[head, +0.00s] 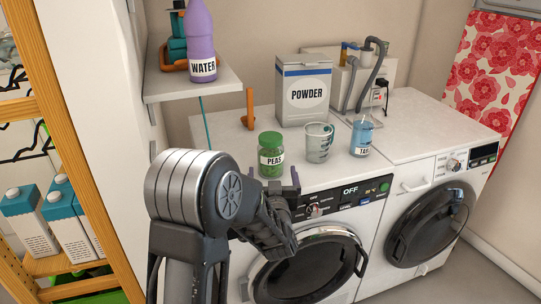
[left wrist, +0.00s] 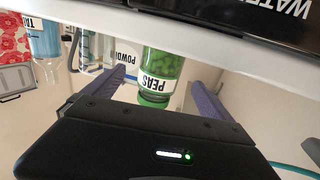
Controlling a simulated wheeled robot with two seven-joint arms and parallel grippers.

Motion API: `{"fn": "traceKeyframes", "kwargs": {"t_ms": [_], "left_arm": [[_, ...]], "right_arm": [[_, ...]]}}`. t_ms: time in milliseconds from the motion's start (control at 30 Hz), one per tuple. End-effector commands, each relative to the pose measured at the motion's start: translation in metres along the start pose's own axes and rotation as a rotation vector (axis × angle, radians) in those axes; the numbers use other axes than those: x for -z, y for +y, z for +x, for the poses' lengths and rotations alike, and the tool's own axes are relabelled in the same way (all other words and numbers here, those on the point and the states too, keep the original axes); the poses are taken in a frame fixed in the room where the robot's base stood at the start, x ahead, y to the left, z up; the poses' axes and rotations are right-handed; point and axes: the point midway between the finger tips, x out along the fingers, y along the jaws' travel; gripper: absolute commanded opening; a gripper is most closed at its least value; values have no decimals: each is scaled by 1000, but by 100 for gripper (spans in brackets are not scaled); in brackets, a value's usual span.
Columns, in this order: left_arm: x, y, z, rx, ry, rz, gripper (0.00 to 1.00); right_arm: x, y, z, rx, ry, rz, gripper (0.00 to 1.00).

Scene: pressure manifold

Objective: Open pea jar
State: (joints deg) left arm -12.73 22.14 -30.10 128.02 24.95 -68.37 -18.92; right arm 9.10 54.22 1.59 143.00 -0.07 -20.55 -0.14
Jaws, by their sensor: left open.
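The pea jar (head: 271,155) is a green jar with a green lid on and a white PEAS label. It stands upright on the white top of the left washing machine, near its front edge. My left gripper (head: 268,179) is open in front of the jar, its purple fingers spread to either side. In the left wrist view, which is turned over, the jar (left wrist: 160,72) shows between and beyond the fingers; I cannot tell whether they reach around it. The gripper holds nothing. My right gripper is out of view.
A POWDER box (head: 303,91) and an orange stand (head: 250,108) are behind. A shelf (head: 190,88) with a purple WATER bottle (head: 201,40) overhangs at the left.

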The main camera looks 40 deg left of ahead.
Motion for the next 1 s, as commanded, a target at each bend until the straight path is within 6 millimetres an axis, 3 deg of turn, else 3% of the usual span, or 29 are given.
{"fn": "traceKeyframes", "kwargs": {"t_ms": [300, 667, 1000], "left_arm": [[0, 0, 25, 0, 0, 0, 96], [0, 0, 30, 0, 0, 1, 96], [-1, -2, 74, 1, 0, 2, 96]], "right_arm": [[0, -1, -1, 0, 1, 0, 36], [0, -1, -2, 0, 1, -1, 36], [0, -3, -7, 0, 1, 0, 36]]}}
